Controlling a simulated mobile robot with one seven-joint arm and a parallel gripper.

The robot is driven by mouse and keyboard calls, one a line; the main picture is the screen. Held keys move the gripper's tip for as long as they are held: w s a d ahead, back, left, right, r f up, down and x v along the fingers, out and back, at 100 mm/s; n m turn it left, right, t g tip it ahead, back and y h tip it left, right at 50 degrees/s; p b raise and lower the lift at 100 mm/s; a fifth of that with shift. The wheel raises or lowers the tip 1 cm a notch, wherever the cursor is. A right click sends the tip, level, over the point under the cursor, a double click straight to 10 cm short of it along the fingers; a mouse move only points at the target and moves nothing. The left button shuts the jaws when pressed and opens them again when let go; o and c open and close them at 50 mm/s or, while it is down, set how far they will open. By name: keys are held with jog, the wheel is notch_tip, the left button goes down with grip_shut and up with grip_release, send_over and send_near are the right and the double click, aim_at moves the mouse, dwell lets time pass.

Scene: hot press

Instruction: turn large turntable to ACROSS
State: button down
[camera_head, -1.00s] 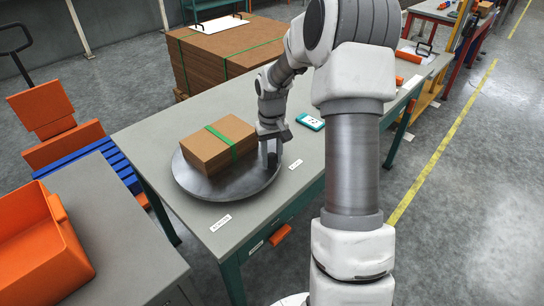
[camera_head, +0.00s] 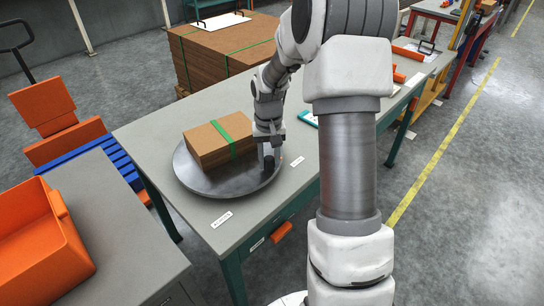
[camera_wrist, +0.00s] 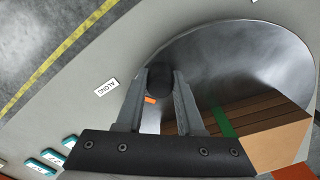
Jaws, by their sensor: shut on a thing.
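The large turntable (camera_head: 226,188) is a round grey metal disc on the table, also in the wrist view (camera_wrist: 200,50). A brown carton stack (camera_head: 205,150) with a green strap lies on it, and shows at the lower right of the wrist view (camera_wrist: 275,143). A dark upright knob (camera_wrist: 160,79) stands near the disc's rim. My gripper (camera_head: 270,152) is shut on this knob, with one finger on each side in the wrist view (camera_wrist: 161,88). A small orange mark (camera_wrist: 150,100) shows between the fingers. A label reading ALONG (camera_wrist: 106,87) lies beside the disc.
A second label (camera_head: 222,220), too small to read surely, lies at the table's near edge. Teal items (camera_wrist: 42,167) lie on the table near the gripper. An orange bin (camera_head: 40,245) stands on the bench at left. A large strapped stack (camera_head: 222,45) stands behind the table.

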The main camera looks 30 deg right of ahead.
aim_at(203, 186)
jog(key=shift+s+a+m, duration=0.3)
jog(key=shift+a+m, duration=0.2)
jog(key=shift+a, duration=0.1)
jog(key=shift+s+a+m, duration=0.3)
jog(key=shift+a+m, duration=0.2)
jog(key=shift+a, duration=0.1)
jog(key=shift+s+a+m, duration=0.25)
jog(key=shift+a+m, duration=0.45)
jog(key=shift+a, duration=0.2)
jog(key=shift+s+a+m, duration=0.25)
jog(key=shift+a+m, duration=0.45)
jog(key=shift+a, duration=0.2)
jog(key=shift+a+m, duration=1.2)
jog(key=shift+a, duration=0.35)
jog(key=shift+w+a+r+m+p, duration=0.15)
jog(key=shift+a+m+p, duration=0.45)
jog(key=shift+a+m, duration=0.75)
jog(key=shift+w+a+m+p, duration=0.35)
jog(key=shift+a+m, duration=0.15)
jog(key=shift+a, duration=0.2)
jog(key=shift+w+a+m+p, duration=0.25)
jog(key=shift+a+m+p, duration=0.1)
jog(key=shift+a+m, duration=0.3)
jog(key=shift+w+a+m+p, duration=0.3)
jog(key=shift+a+m+p, duration=0.1)
jog(key=shift+a, duration=0.4)
jog(key=shift+w+a+m+p, duration=1)
jog(key=shift+w+a+m, duration=0.15)
jog(key=shift+a+m, duration=0.25)
jog(key=shift+w, duration=0.1)
